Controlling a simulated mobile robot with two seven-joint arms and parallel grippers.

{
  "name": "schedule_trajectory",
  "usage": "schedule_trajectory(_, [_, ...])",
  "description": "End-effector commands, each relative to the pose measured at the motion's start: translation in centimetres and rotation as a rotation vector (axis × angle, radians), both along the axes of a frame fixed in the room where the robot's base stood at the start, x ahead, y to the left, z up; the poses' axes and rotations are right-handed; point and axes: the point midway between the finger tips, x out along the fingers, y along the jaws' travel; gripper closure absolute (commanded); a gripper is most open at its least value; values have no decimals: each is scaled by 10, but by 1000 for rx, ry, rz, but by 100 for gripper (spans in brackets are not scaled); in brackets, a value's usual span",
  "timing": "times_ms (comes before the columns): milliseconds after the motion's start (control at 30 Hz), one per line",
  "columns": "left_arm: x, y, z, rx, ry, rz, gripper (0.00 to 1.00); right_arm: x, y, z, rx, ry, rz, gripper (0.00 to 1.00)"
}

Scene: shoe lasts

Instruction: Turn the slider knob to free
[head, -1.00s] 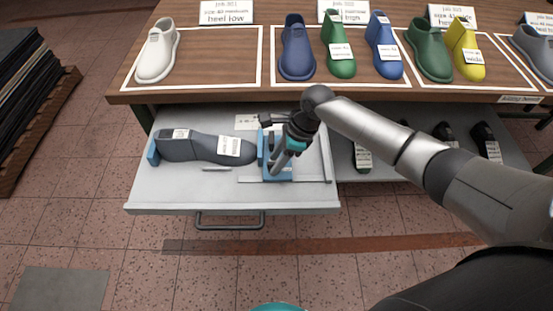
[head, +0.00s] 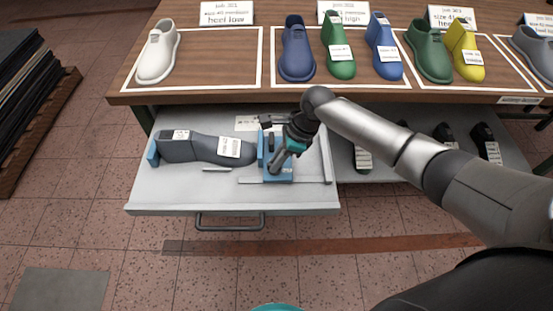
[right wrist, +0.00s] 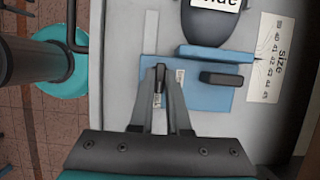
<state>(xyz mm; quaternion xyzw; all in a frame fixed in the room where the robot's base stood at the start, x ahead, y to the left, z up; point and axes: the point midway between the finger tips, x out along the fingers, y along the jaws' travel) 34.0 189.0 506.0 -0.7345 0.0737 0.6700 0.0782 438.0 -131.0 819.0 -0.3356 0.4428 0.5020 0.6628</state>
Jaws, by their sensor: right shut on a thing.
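The blue slider block (head: 279,177) sits in the open drawer, at the right end of a dark grey shoe last (head: 190,147). In the right wrist view the slider (right wrist: 210,97) carries a small dark knob (right wrist: 159,87) and a separate dark bar (right wrist: 221,79). My right gripper (right wrist: 160,72) is shut on the knob, its fingers hiding part of it. In the head view my right gripper (head: 272,168) reaches down over the slider and covers the knob. White labels beside the knob are too small to read. My left gripper is out of view.
A size scale card (right wrist: 269,57) lies beside the last. The drawer (head: 170,190) has a front handle (head: 230,222). Above is the bench top (head: 225,75) with several coloured lasts and job cards. More dark lasts stand on the shelf at right.

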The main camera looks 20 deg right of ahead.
Motion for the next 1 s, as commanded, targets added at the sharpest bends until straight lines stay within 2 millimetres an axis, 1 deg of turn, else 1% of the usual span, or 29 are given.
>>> schedule_trajectory(167, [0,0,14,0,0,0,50,0,1,3,2,3,30,100])
schedule_trajectory(267, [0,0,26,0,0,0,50,0,1,4,2,5,63,100])
schedule_trajectory(500, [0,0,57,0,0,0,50,0,2,5,4,6,184,100])
schedule_trajectory(600, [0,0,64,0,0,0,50,1,2,4,5,6,244,100])
schedule_trajectory(767, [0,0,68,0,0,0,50,2,2,1,3,5,350,100])
schedule_trajectory(867, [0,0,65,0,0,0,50,2,2,0,4,4,425,100])
schedule_trajectory(1000, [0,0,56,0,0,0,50,3,2,-2,5,3,555,100])
